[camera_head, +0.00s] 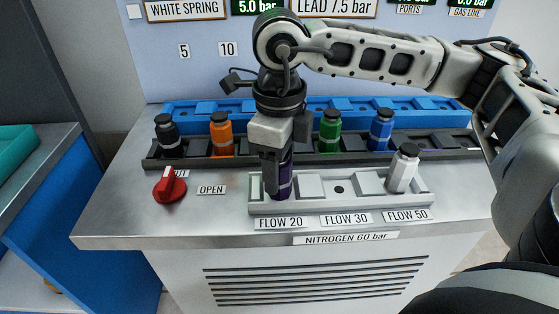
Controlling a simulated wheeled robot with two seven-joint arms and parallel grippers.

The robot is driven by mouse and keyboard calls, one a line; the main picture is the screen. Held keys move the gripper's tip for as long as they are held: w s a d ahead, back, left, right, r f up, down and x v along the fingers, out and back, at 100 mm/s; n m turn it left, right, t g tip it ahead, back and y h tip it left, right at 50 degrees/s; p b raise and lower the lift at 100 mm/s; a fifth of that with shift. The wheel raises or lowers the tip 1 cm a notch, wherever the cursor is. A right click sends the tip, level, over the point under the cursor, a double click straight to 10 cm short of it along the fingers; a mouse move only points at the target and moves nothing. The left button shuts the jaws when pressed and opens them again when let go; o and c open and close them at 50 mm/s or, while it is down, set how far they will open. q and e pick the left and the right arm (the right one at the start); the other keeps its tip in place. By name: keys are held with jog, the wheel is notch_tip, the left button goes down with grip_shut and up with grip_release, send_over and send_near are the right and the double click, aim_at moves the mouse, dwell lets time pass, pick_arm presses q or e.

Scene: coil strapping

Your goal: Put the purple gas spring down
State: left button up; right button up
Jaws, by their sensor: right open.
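The purple gas spring (283,184) stands upright at the left end of the light grey tray (340,206), above the label FLOW 20. My right gripper (280,176) is open and comes down over it from above. Its fingers hide the spring's top and left side. Whether a finger touches the spring I cannot tell. My left gripper is not in view.
A white spring (402,170) stands at the tray's right end; the tray's middle is empty. Behind, a dark rack (270,158) holds black, orange, green and blue springs. A red knob (170,187) sits at left. The bench's front edge is clear.

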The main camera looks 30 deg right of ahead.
notch_tip(320, 180, up, 12)
jog(key=shift+p, duration=0.3)
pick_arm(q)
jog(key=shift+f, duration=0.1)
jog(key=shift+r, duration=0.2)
pick_arm(e)
jog(key=shift+f, duration=0.1)
